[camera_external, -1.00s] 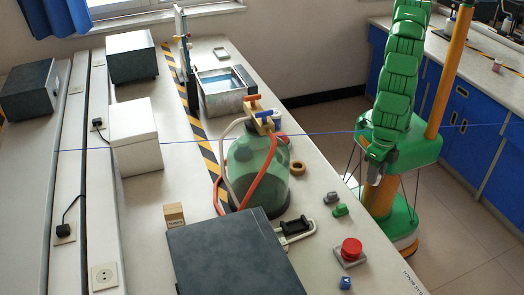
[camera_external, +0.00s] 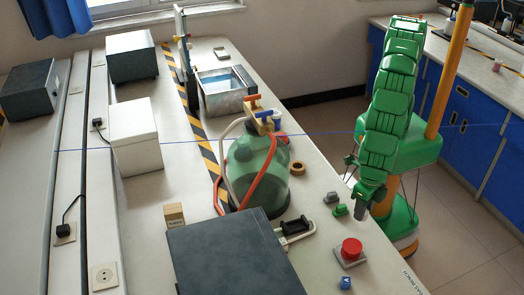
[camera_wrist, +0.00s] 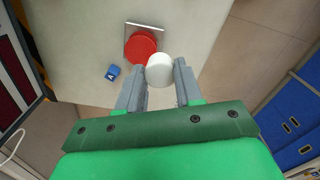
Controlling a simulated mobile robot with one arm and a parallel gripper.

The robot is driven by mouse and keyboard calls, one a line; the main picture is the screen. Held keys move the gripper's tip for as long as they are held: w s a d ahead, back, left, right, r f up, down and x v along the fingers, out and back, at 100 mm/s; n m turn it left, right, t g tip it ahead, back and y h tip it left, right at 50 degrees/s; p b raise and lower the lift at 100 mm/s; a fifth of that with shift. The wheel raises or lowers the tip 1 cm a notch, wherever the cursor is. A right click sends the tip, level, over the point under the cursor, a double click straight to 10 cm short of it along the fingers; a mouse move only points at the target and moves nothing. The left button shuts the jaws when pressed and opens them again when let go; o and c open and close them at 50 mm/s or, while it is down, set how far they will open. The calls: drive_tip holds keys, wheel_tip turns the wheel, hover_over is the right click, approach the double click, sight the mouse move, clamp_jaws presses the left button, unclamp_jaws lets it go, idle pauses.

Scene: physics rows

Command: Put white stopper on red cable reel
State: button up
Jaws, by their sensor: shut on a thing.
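The white stopper (camera_wrist: 159,71) is a round white piece between the two grey fingers of my gripper (camera_wrist: 160,67) in the wrist view. My gripper is shut on it, above the bench edge. In the external view my gripper (camera_external: 366,200) hangs at the bench's right edge, and I cannot make out the stopper there. A red round piece (camera_wrist: 140,46) on a square light plate lies just beyond the stopper in the wrist view. It stands near the bench's front right edge in the external view (camera_external: 351,248). It looks like a push button; I cannot tell whether it is the cable reel.
A small blue cube (camera_external: 345,283) lies near the red piece. A green glass bottle (camera_external: 257,170) with hoses and a dark flat box (camera_external: 232,262) stand further left.

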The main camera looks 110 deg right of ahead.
drive_tip(key=shift+w+a+f, duration=0.45)
drive_tip(key=shift+w+f, duration=0.05)
drive_tip(key=shift+f, duration=0.35)
drive_tip(key=shift+w+a+f, duration=0.5)
drive_tip(key=shift+w+f, duration=0.05)
drive_tip(key=shift+f, duration=0.25)
drive_tip(key=shift+w+a+f, duration=0.45)
drive_tip(key=shift+w+f, duration=0.05)
drive_tip(key=shift+f, duration=1.8)
drive_tip(key=o, duration=1)
drive_tip(key=shift+f, duration=0.1)
wheel_tip(320, 180, up, 12)
